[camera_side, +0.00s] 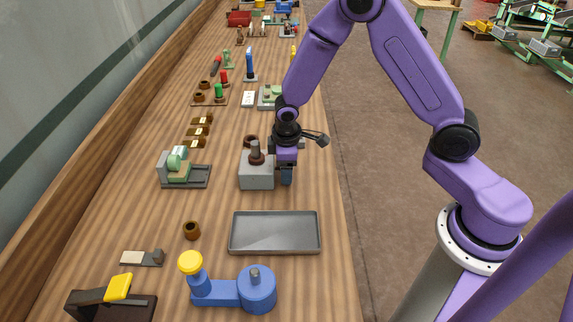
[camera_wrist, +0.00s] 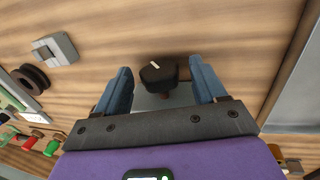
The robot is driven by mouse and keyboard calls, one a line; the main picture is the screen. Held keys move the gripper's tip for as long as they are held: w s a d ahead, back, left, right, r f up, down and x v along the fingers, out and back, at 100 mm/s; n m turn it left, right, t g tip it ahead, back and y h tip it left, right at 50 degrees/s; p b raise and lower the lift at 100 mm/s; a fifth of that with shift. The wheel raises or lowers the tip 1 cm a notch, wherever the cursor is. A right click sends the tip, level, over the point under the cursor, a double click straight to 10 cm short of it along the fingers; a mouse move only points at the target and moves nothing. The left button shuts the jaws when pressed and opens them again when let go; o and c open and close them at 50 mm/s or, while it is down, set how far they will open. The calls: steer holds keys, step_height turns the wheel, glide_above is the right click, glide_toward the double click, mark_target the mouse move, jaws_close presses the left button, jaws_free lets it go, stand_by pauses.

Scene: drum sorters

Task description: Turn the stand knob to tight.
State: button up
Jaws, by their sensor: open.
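A black knob (camera_wrist: 158,76) with a pale pointer mark shows in the wrist view. It sits between the two blue fingers of my gripper (camera_wrist: 160,68), with a visible gap on each side. Part of a grey surface (camera_wrist: 165,98) shows below it, partly covered by my gripper. In the side view, my gripper (camera_side: 287,178) points down at the right side of a grey block stand (camera_side: 256,176) with a dark brown post on top. The knob cannot be made out in the side view. The words around the knob are not readable.
A grey tray (camera_side: 275,233) and a blue fixture (camera_side: 228,293) lie nearer the camera. A green-and-grey device (camera_side: 183,170) stands left of the stand. A brown ring (camera_side: 191,230) lies on the table. Bare wood lies between the stand and tray.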

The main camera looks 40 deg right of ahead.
steer(key=shift+c, duration=0.3)
steer(key=c, duration=1)
steer(key=shift+w+d+g+y, duration=0.1)
steer(key=shift+g+y, duration=0.4)
steer(key=shift+w+d+g+y, duration=0.15)
steer(key=shift+g+y, duration=0.85)
steer(key=shift+w+d+g+y, duration=0.1)
steer(key=shift+g+y, duration=1.1)
